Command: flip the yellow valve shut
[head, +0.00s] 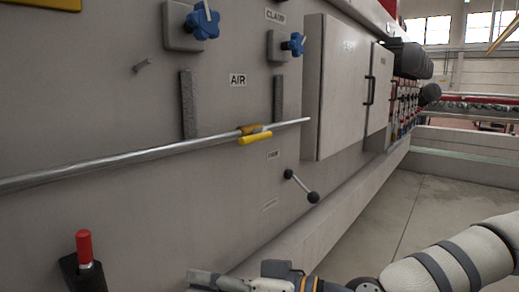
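The yellow valve (255,134) sits on a thin metal pipe (130,159) that runs along the grey machine panel. Its yellow lever lies roughly along the pipe, just below it. My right arm comes in from the lower right. My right gripper (208,280) is at the bottom edge of the head view, below the valve and well apart from it. Its fingers are partly cut off by the frame, so its opening is unclear. My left gripper is out of view.
Two blue knobs (204,21) (295,44) are above the pipe. A black-balled lever (301,187) is below right of the valve. A red-handled lever (84,248) stands at lower left. A cabinet (338,88) juts out at right. Floor (405,205) beyond is open.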

